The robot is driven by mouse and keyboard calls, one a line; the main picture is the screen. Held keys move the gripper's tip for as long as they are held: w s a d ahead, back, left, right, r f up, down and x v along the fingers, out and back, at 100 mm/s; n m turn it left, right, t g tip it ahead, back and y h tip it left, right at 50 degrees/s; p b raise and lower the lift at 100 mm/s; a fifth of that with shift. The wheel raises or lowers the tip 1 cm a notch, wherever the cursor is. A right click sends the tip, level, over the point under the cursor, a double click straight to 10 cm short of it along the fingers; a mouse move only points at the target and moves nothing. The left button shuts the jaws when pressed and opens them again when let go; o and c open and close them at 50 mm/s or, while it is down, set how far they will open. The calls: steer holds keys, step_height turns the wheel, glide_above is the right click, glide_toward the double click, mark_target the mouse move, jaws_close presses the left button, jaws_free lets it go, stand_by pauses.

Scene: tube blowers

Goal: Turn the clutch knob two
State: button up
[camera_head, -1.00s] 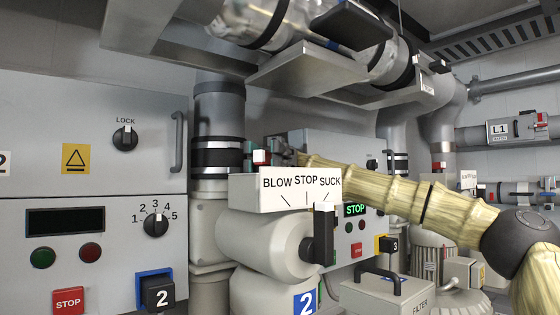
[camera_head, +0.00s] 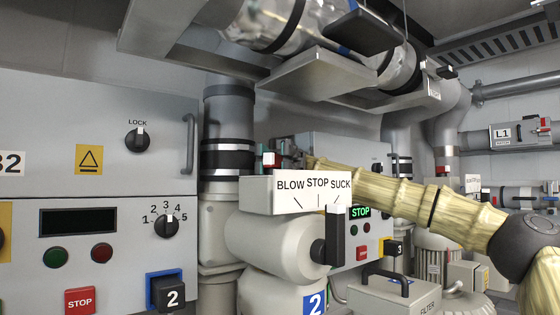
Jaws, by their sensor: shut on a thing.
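No knob in view reads "clutch". My gripper (camera_head: 284,157) is small at the centre, behind the white BLOW STOP SUCK box. It is shut at a small red and white block (camera_head: 269,160), but the box and the arm hide much of the contact. My gripper is well to the right of and above the black knob marked 2.
The BLOW STOP SUCK box (camera_head: 311,192) with its black lever (camera_head: 335,236) stands in front of my gripper. A black knob marked 3 (camera_head: 393,248) is beyond it. Large pipes (camera_head: 228,118) and a filter box (camera_head: 385,294) crowd the space. A LOCK knob (camera_head: 137,140) is at left.

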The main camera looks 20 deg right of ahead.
steer(key=o, duration=0.7)
steer(key=shift+a, duration=0.1)
steer(key=shift+w+d, duration=0.35)
steer(key=shift+w, duration=0.1)
steer(key=shift+w+d+r, duration=0.1)
steer(key=shift+d+r, duration=0.05)
steer(key=shift+d, duration=0.05)
steer(key=shift+w+d, duration=0.2)
steer(key=shift+w, duration=0.4)
